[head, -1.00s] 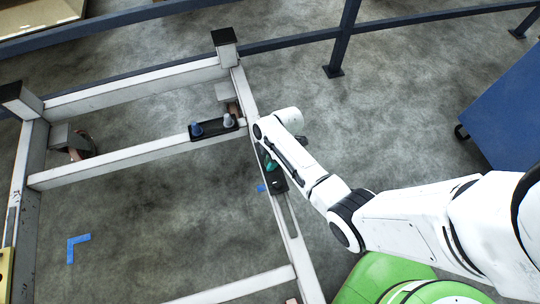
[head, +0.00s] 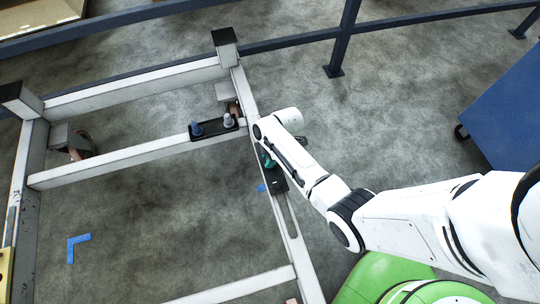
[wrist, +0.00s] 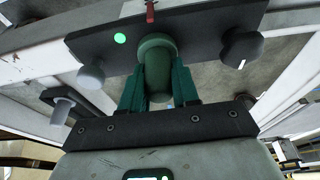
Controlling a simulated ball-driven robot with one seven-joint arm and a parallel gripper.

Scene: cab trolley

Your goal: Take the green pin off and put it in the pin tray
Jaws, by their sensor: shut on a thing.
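The green pin (wrist: 157,62) has a rounded dark green head and stands in front of a black plate (wrist: 205,32) with a lit green dot. My gripper (wrist: 158,88) has its teal fingers closed on both sides of the pin. I cannot tell whether the pin is still seated in the plate. In the head view my gripper (head: 267,160) is at the right rail, and my arm mostly hides the pin.

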